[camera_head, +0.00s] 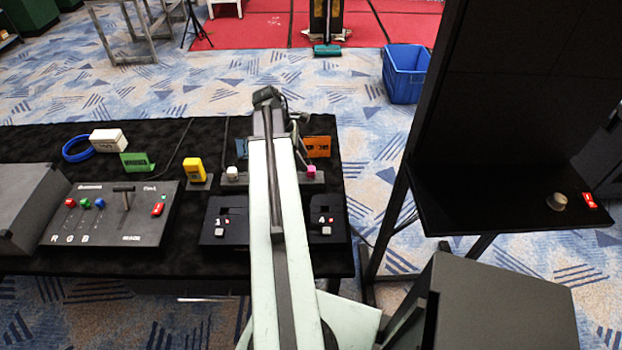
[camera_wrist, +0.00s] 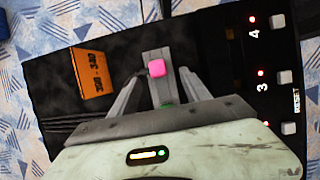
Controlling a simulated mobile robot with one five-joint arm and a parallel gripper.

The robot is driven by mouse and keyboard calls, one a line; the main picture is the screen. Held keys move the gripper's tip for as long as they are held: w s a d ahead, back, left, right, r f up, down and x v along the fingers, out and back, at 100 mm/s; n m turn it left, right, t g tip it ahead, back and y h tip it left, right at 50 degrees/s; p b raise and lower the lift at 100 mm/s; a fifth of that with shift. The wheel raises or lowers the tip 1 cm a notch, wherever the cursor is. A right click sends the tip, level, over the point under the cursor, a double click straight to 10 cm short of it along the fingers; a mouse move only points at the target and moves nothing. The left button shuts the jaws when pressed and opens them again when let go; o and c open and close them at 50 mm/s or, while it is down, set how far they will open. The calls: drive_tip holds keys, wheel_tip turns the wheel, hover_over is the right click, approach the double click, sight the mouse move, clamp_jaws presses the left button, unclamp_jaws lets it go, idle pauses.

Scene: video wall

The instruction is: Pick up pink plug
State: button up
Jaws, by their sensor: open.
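The pink plug (camera_head: 311,171) stands on a dark grey block at the back right of the black table, just right of my arm. In the wrist view the pink plug (camera_wrist: 156,69) is a small rounded pink cube on the grey block. My gripper (camera_wrist: 157,80) is open, with one finger to each side of the plug in that view. Nothing is held. I cannot tell how far above the plug the fingertips are. In the head view my arm hides the middle of the table.
An orange card (camera_wrist: 91,75) stands close to the left finger. A black panel with numbered buttons (camera_wrist: 262,75) lies to the right. A white plug (camera_head: 232,173) and a yellow object (camera_head: 193,169) sit left of my arm. A black stand with a shelf (camera_head: 500,215) is at right.

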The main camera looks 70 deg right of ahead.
sight(311, 168)
drive_tip(key=b+x, duration=0.6)
drive_tip(key=x, duration=0.1)
drive_tip(key=shift+s+d+f, duration=0.15)
drive_tip(key=shift+d+f, duration=0.05)
drive_tip(key=shift+f, duration=0.05)
drive_tip(key=shift+r, duration=0.2)
clamp_jaws()
